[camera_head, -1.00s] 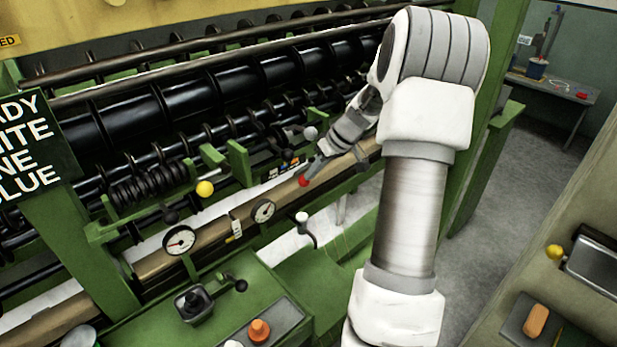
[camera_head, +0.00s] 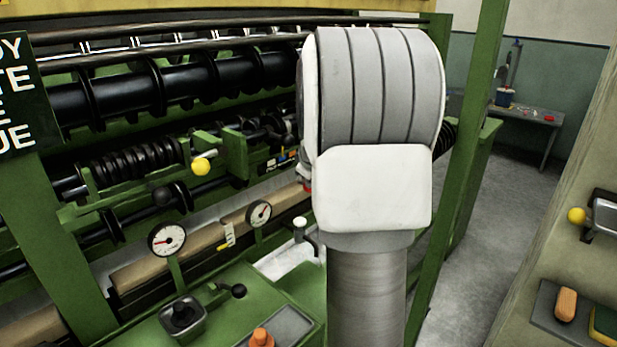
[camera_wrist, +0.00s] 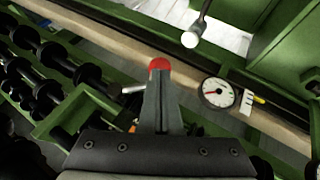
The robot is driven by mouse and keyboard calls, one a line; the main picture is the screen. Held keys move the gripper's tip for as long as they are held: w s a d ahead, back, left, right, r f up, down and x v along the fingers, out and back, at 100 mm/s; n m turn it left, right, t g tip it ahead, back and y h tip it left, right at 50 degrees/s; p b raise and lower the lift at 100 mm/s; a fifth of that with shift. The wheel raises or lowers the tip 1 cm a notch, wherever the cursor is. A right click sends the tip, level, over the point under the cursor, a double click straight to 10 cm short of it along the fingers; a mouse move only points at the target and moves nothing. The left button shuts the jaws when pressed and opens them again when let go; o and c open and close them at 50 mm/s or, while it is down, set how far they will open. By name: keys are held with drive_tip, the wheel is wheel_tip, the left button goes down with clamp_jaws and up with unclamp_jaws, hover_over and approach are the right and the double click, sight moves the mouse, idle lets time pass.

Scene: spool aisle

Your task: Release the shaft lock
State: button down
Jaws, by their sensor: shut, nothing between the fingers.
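My gripper (camera_wrist: 158,88) is shut and empty in the wrist view, its fingers pointing up the picture. A red ball knob (camera_wrist: 160,63) sits right at the fingertips; I cannot tell whether they touch it. In the head view my arm hides the gripper, and only a sliver of the red knob (camera_head: 306,187) shows at the arm's left edge. No label shows which part is the shaft lock. Other knobs on the machine are a yellow ball (camera_head: 201,167), a dark ball (camera_head: 162,197) and a white-tipped lever (camera_head: 300,222), whose white tip (camera_wrist: 190,40) also shows in the wrist view.
Two dial gauges (camera_head: 166,239) (camera_head: 259,213) stand before the brown beam (camera_head: 140,272). A green post (camera_head: 478,130) stands right of my arm, with open floor (camera_head: 480,240) beyond.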

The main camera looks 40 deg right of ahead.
drive_tip(key=shift+d+f+n+h+b, duration=0.15)
drive_tip(key=shift+d+f+h+b, duration=0.25)
drive_tip(key=shift+f+b, duration=0.35)
drive_tip(key=shift+d+f+n+h+b, duration=0.2)
drive_tip(key=shift+f+h+b, duration=0.35)
drive_tip(key=shift+b, duration=0.3)
drive_tip(key=shift+f, duration=0.1)
